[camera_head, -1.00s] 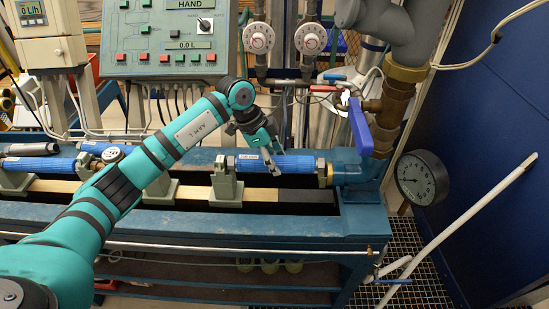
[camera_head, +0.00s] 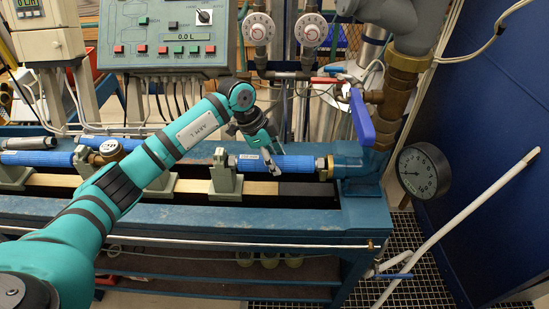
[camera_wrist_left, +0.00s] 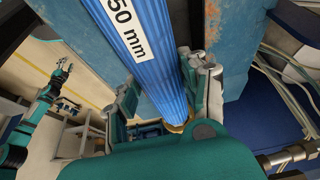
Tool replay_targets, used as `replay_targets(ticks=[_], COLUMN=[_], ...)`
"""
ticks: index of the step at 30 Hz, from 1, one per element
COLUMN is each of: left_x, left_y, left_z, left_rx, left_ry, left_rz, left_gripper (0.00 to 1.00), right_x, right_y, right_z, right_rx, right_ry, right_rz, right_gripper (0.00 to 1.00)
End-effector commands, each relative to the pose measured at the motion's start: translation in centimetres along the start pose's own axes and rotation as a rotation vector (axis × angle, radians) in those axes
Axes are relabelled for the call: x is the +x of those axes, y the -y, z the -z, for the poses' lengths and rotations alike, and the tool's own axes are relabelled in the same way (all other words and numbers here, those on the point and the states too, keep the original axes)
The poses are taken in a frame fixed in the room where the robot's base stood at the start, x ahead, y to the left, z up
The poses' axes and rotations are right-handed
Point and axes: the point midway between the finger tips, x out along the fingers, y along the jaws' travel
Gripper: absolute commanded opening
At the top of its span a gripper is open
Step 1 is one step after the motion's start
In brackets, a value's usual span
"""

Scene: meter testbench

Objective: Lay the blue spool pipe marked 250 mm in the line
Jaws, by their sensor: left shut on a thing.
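The blue spool pipe (camera_head: 290,163) lies level in the right part of the line in the head view. Its right end is at the brass fitting (camera_head: 328,167) and its left end at a grey-green support (camera_head: 224,177). I cannot tell whether the ends touch. My left gripper (camera_head: 269,161) is shut on the pipe from above. In the left wrist view the pipe (camera_wrist_left: 150,62) runs between the fingers (camera_wrist_left: 163,105); its label reads "50 mm", with the first part cut off. A small teal arm with a gripper (camera_wrist_left: 63,67), probably my right one, shows at left; its jaw state is unclear.
Another blue pipe (camera_head: 38,158) and a brass-coloured meter (camera_head: 110,150) lie in the line at left. A blue valve lever (camera_head: 362,117) and a pressure gauge (camera_head: 422,170) stand close right of the pipe. The control console (camera_head: 165,40) is behind.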

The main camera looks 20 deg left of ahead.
Motion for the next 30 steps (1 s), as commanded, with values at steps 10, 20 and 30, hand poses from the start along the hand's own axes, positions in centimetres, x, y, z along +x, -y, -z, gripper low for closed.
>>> replay_targets(ticks=[10, 20, 30], left_x=[-0.2, 0.03, 0.37], left_y=[0.08, 0.08, 0.09], left_z=[0.16, 0.07, -0.07], left_rx=[0.001, 0.001, 0.001], left_ry=[-0.004, -0.004, -0.004], left_rz=[0.003, 0.003, 0.003], left_gripper=[0.0, 0.0, 0.0], right_x=[-0.04, 0.02, 0.09], right_y=[0.04, 0.21, 0.35], right_z=[-0.01, 0.02, 0.04], right_rx=[0.0, 0.001, 0.002], right_ry=[0.0, -0.001, -0.001], right_rz=[0.0, 0.002, 0.004], right_gripper=[0.4, 0.4, 0.4])
